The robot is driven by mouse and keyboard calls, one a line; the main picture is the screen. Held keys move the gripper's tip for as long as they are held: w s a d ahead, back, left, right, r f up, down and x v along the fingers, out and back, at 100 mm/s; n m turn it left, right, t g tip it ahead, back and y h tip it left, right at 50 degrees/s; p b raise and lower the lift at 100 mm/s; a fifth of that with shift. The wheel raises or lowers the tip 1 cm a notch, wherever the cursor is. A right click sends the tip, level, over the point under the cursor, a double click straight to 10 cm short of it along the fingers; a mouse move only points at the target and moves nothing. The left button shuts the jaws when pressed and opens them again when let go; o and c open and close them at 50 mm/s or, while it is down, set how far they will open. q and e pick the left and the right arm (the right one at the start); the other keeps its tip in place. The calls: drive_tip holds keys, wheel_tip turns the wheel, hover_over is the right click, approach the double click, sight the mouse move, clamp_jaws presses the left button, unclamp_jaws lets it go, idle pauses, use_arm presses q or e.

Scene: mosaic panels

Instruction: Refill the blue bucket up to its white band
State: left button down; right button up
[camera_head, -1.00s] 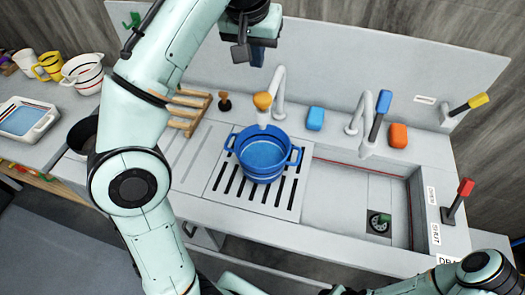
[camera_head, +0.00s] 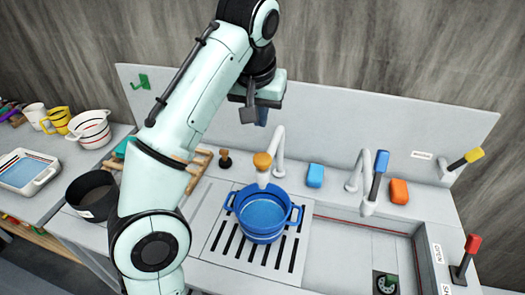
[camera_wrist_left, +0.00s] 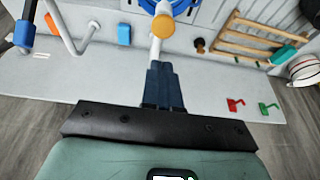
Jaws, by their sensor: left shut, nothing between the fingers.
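The blue bucket (camera_head: 248,222) stands upright on the slotted drain board, with light blue water inside. I cannot make out its white band clearly. A white tap with an orange knob (camera_head: 262,160) stands behind it, its spout end over the bucket's back rim. No stream is distinguishable. My left gripper (camera_head: 262,117) is shut and empty, above and behind the tap. In the left wrist view the shut dark fingers (camera_wrist_left: 162,80) point at the tap's column, apart from the orange knob (camera_wrist_left: 165,25). The bucket's edge (camera_wrist_left: 178,5) shows at the top. My right gripper is out of view.
Right of the bucket is a sink basin (camera_head: 350,255). A blue-handled tap (camera_head: 378,175), blue block (camera_head: 315,176), orange block (camera_head: 398,191), yellow lever (camera_head: 470,157) and red lever (camera_head: 468,255) stand around it. A dark pot (camera_head: 92,200) and wooden rack (camera_head: 198,165) are left.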

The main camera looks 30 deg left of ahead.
sight(263, 158)
use_arm(q)
drive_tip(key=x, duration=0.9)
drive_tip(key=s+x, duration=0.1)
drive_tip(key=x, duration=0.3)
drive_tip(key=shift+w+f, duration=0.15)
drive_tip(key=shift+f, duration=0.2)
